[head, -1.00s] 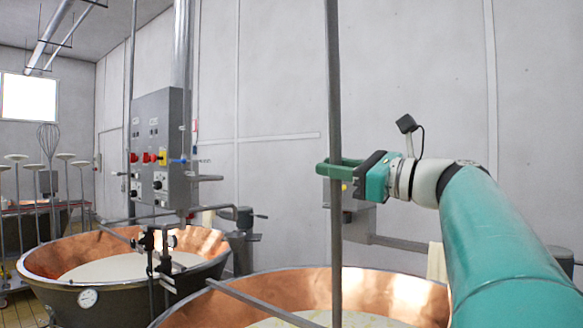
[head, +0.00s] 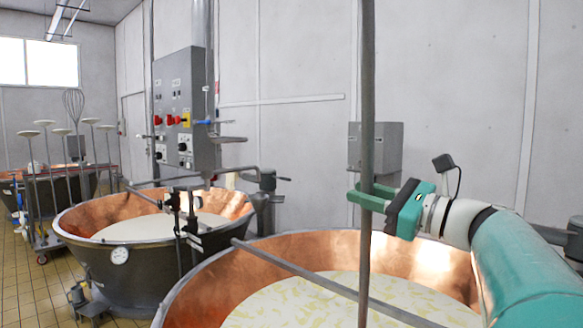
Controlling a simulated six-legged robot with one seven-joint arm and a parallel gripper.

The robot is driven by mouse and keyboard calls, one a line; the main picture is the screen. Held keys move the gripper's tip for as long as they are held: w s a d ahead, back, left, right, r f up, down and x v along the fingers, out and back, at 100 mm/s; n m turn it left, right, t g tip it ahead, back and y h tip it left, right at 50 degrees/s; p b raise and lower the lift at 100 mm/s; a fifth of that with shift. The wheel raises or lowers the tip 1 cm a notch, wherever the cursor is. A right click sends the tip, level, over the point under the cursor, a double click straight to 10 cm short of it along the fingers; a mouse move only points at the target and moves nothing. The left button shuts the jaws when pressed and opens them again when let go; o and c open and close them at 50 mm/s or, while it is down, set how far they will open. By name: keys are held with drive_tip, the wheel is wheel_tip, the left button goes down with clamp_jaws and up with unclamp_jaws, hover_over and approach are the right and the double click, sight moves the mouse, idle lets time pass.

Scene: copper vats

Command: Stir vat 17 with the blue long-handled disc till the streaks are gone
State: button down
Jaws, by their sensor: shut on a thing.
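My gripper (head: 371,194), with green fingers, is shut on a long upright grey pole (head: 367,90) above the near copper vat (head: 215,276). The pole runs out of the top and bottom of the head view, so both its ends are hidden. No disc and no blue show on it. I cannot tell whether it reaches into the liquid. The vat holds whitish liquid (head: 290,303) with pale yellow streaks across its surface. No number 17 can be read on the vat.
A grey bar (head: 310,275) crosses the near vat. A second copper vat (head: 97,262) with a gauge stands left, under a control panel (head: 183,110). A rack of white discs on poles (head: 60,131) and a whisk (head: 74,103) stands farther left. A grey box (head: 376,146) is on the wall.

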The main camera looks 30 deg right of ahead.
wheel_tip(320, 180, down, 33)
idle(1.0)
drive_tip(key=shift+d, duration=0.15)
